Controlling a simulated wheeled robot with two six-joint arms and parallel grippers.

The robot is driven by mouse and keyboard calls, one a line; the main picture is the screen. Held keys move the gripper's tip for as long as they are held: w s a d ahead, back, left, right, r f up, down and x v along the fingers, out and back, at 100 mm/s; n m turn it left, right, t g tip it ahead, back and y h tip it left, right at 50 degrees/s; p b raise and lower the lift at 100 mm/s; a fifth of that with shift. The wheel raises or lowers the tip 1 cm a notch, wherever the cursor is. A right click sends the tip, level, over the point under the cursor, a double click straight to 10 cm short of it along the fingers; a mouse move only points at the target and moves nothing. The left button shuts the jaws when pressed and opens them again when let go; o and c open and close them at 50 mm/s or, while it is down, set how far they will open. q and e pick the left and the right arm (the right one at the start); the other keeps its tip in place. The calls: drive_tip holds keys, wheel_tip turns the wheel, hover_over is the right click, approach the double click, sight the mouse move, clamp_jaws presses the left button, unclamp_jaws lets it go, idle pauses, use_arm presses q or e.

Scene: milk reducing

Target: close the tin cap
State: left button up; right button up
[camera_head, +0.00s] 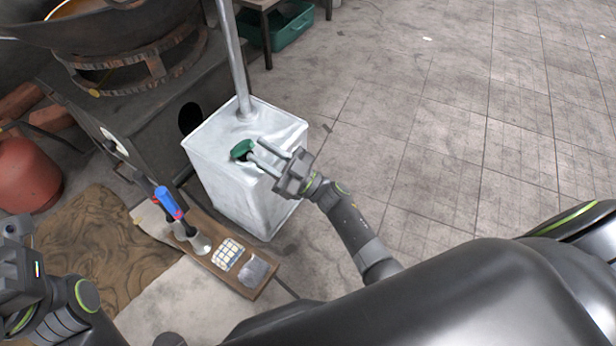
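The tin (232,185) is a white, box-shaped metal can standing on the floor near the centre left. Its dark green cap (242,149) is on the top face and looks tilted; whether it is seated on the opening cannot be made out. My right gripper (256,150) is over the tin's top with its two fingers apart. Its fingertips are just to the right of the cap, close to it, and nothing shows between them. Whether they touch the cap is unclear. My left gripper (18,243) is at the lower left edge, partly cut off, away from the tin.
A metal pipe (233,60) rises from the tin's back. A dark stove with a large wok (95,30) stands at the upper left. The tiled floor at right is clear.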

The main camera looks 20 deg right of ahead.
drive_tip(key=p+v, duration=0.1)
drive_tip(key=v, duration=1.3)
drive_tip(key=shift+p, duration=0.4)
drive_tip(key=shift+d, duration=0.1)
drive_tip(key=shift+c, duration=0.2)
